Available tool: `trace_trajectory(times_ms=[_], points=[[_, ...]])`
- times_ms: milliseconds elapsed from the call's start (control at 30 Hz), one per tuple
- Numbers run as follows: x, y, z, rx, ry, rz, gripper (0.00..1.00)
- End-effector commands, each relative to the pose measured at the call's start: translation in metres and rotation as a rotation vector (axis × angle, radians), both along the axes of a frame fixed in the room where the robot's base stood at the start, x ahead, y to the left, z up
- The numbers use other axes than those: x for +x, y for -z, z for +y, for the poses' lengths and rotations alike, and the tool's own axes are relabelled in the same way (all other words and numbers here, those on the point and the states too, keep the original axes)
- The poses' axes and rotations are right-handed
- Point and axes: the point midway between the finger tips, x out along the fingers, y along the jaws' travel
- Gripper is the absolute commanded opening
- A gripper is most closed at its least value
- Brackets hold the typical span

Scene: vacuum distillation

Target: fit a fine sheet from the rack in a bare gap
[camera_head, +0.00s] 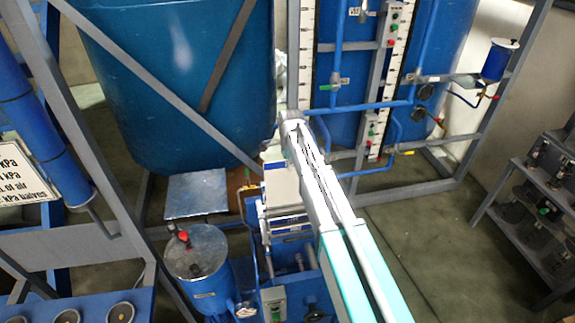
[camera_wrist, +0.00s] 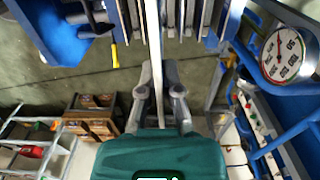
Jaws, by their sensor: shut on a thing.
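My gripper (camera_wrist: 158,75) is shut on a thin pale sheet (camera_wrist: 153,35), seen edge-on between the fingertips in the wrist view. The sheet runs up among a row of upright pale plates (camera_wrist: 190,18) in a blue-framed press, with narrow gaps between some of them. I cannot tell whether the sheet touches its neighbours or how deep it sits. In the head view my gripper (camera_head: 291,120) is at the far end of my arm, above the press (camera_head: 290,225). A pale panel (camera_head: 281,183) shows below it; I cannot tell if it is the held sheet.
A round pressure gauge (camera_wrist: 285,54) and blue pipes are close on the right in the wrist view. A blue tank (camera_head: 180,80) stands behind the press, and a lidded blue drum (camera_head: 197,255) at its left. A shelf (camera_head: 535,210) stands far right. Floor between is clear.

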Motion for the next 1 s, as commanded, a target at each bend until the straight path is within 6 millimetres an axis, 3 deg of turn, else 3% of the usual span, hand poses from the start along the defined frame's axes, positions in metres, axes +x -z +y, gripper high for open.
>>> trace_trajectory(times_ms=[1000], points=[[0.001, 0.081, -0.002, 0.0, 0.003, 0.0, 0.0]])
